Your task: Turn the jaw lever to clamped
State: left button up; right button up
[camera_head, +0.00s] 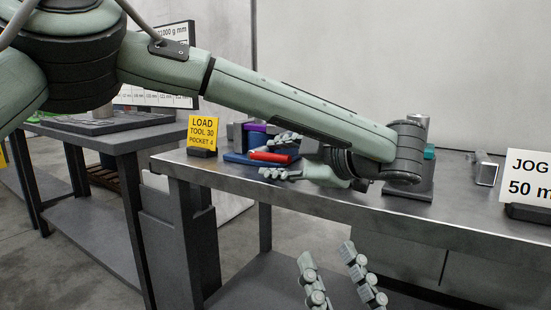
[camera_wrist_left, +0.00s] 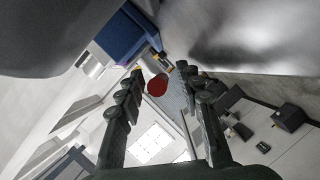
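The red lever (camera_head: 270,156) lies about level on a blue fixture (camera_head: 236,158) at the left part of the workbench. My left gripper (camera_head: 279,156) reaches in from the right with its fingers pointing left. One finger is behind the lever and one in front. In the left wrist view, the lever's red end (camera_wrist_left: 157,86) sits between the open fingertips (camera_wrist_left: 158,80), with gaps visible on both sides. The blue fixture (camera_wrist_left: 124,36) is at the upper left there. My right gripper (camera_head: 341,278) is open and empty, low in front of the bench.
A yellow sign reading "LOAD TOOL 30 POCKET 4" (camera_head: 202,132) stands at the left end of the metal workbench (camera_head: 340,200). A metal block (camera_head: 486,170) and a white "JOG" sign (camera_head: 528,178) stand at the right. A grey table (camera_head: 110,135) is at the left.

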pick_arm(q)
jog(key=v, duration=1.1)
jog(key=shift+s, duration=0.25)
jog(key=shift+d+r, duration=0.1)
jog(key=shift+d, duration=0.1)
